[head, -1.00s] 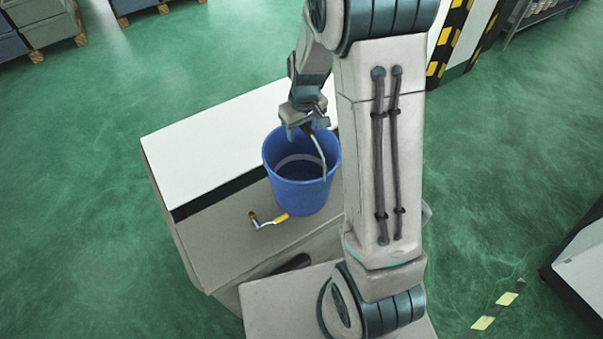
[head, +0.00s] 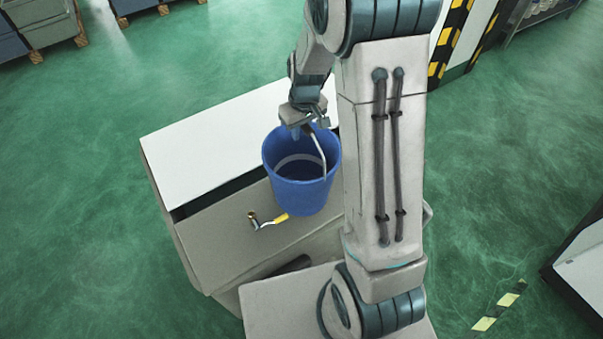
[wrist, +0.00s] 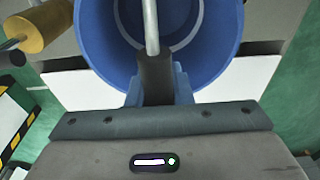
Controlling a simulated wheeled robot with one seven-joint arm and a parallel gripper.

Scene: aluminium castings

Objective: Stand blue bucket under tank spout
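The blue bucket (head: 300,196) hangs upright from its wire handle (head: 322,155), with its open top towards the head camera. My gripper (head: 305,124) is shut on the dark grip of that handle, which shows between the fingers in the wrist view (wrist: 154,80). The bucket's inside (wrist: 185,45) looks empty there.
A white panel (head: 215,150) lies beyond the tank, across a dark gap. Grey crates on pallets (head: 45,25) stand far left. A black-and-yellow striped post (head: 450,40) is at the upper right.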

